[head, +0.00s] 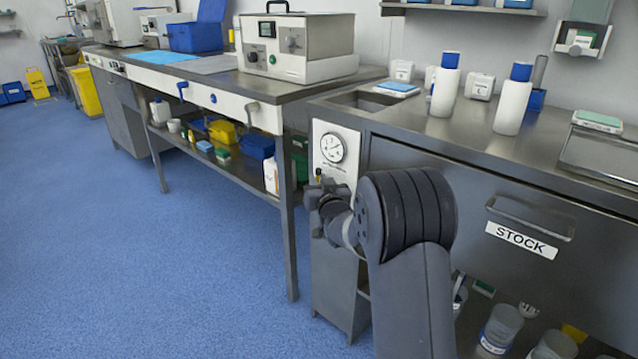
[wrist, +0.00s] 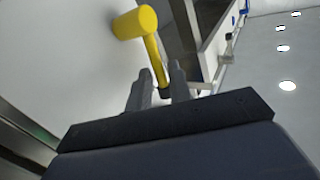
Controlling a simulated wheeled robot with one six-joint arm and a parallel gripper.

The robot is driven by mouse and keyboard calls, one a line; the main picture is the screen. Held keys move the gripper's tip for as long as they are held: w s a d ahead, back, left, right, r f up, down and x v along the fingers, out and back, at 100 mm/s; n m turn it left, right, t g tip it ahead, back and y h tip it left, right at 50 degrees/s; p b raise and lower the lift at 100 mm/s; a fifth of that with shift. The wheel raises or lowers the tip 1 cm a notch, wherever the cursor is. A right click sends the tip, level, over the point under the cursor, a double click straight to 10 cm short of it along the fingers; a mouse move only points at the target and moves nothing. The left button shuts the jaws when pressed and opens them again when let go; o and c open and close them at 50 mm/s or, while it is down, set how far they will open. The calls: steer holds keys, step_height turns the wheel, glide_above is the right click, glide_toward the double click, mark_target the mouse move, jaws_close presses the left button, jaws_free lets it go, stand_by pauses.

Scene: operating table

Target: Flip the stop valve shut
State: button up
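The stop valve's yellow lever with a thick yellow grip (wrist: 135,23) shows in the wrist view, in front of a pale panel. Its thin arm runs down toward a dark part between my fingertips. My gripper (wrist: 159,82) has its two grey fingers apart, one on each side of the lever's lower end; whether either touches it I cannot tell. In the head view my gripper (head: 328,200) is just below the white gauge panel (head: 325,172), and my arm and gripper hide most of the valve there.
A round pressure gauge (head: 332,148) is on the panel, at the end of a steel counter. A drawer marked STOCK (head: 528,225) is to the right. White bottles with blue caps (head: 513,100) stand on top. The blue floor (head: 170,260) on the left is clear.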

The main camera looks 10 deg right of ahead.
steer(key=shift+w, duration=0.1)
jaws_close()
stand_by(0.4)
steer(key=shift+w+a+r+n+g+p, duration=0.2)
steer(key=shift+w+r+n+g+p, duration=0.15)
steer(key=shift+p, duration=0.4)
steer(key=shift+w+a+f+n+g+p, duration=0.15)
steer(key=shift+n+g+p, duration=0.1)
steer(key=shift+g+p, duration=0.25)
jaws_free()
